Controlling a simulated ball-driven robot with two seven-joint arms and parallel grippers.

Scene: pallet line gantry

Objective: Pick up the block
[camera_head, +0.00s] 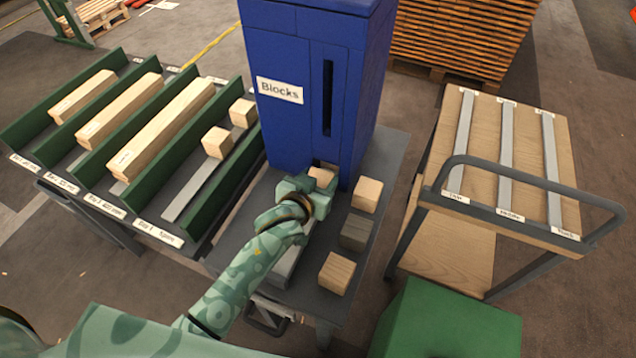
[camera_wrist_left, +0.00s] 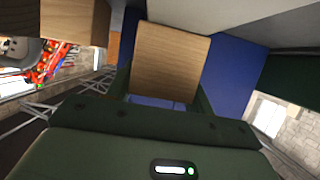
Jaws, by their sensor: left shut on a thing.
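My left gripper (camera_head: 318,190) is at the foot of the blue dispenser labelled "Blocks" (camera_head: 290,110). It is shut on a light wooden block (camera_head: 321,176), which shows just beyond the fingers at the dispenser's lower opening. In the left wrist view the held block (camera_wrist_left: 170,62) fills the space between the fingers, with blue dispenser panels on both sides. The gripper hides much of the block in the head view. Whether the block touches the dispenser or the table I cannot tell. My right gripper is not in view.
To the right of my gripper stand a light block (camera_head: 367,194), a grey-brown block (camera_head: 355,232) and another wooden block (camera_head: 337,272) on the grey table. A green rack (camera_head: 192,222) with beams and two blocks is at left. A wooden cart (camera_head: 480,140) is at right.

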